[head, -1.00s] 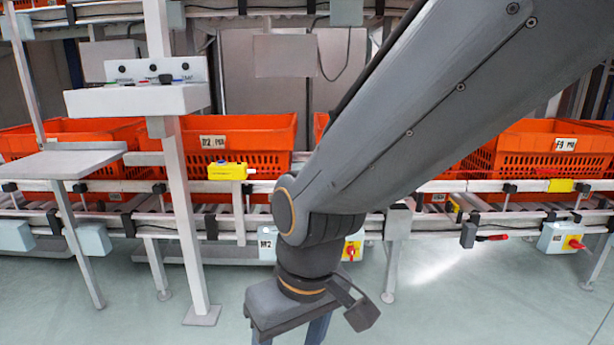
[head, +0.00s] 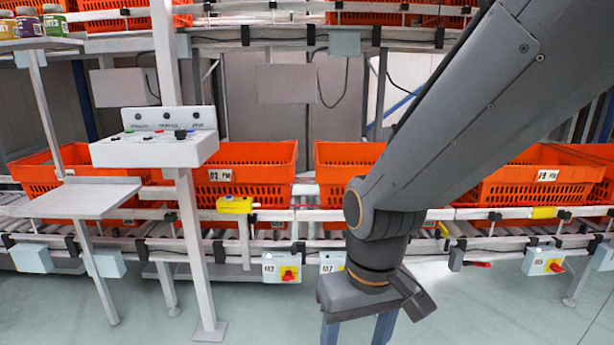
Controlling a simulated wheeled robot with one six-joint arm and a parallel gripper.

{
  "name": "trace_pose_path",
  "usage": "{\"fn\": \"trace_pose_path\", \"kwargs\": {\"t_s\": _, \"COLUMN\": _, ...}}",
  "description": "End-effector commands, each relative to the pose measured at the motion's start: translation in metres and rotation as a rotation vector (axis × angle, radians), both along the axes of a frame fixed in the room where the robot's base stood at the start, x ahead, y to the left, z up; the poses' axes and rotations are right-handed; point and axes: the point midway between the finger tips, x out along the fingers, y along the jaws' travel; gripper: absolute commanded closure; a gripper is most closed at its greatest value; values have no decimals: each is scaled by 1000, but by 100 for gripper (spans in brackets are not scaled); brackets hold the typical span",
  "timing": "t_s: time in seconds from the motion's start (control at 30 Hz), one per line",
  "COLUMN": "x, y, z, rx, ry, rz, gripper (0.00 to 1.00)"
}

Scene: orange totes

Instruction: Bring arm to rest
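My arm (head: 455,130) comes in from the upper right and bends down at a dark wrist joint. My gripper (head: 358,335) hangs below it at the bottom edge of the head view. Its two blue-grey fingers stand apart with floor showing between them, so it is open. Nothing shows between the fingers; their tips are cut off by the frame edge. The gripper is in front of the conveyor, over the floor, and looks clear of it.
Orange totes (head: 240,160) stand on the conveyor (head: 270,215) behind the arm, with more on an upper level. A white control box (head: 155,150) on a post and a grey shelf (head: 85,197) stand left. Green floor (head: 250,325) in front is clear.

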Motion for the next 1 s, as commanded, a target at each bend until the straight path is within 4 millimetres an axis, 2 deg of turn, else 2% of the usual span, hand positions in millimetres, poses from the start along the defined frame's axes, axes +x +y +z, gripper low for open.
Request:
{"fn": "trace_pose_path", "kwargs": {"t_s": 0.03, "x": -2, "y": -9, "z": 18, "rx": -4, "ry": 3, "rz": -24, "gripper": 41}}
{"fn": "trace_pose_path", "kwargs": {"t_s": 0.6, "x": -17, "y": -97, "z": 122, "rx": -47, "ry": 24, "rz": -241, "gripper": 41}}
{"fn": "trace_pose_path", "kwargs": {"t_s": 0.8, "x": -22, "y": -115, "z": 140, "rx": -54, "ry": 30, "rz": -284, "gripper": 41}}
{"fn": "trace_pose_path", "kwargs": {"t_s": 1.0, "x": -23, "y": -120, "z": 141, "rx": -56, "ry": 31, "rz": -294, "gripper": 41}}
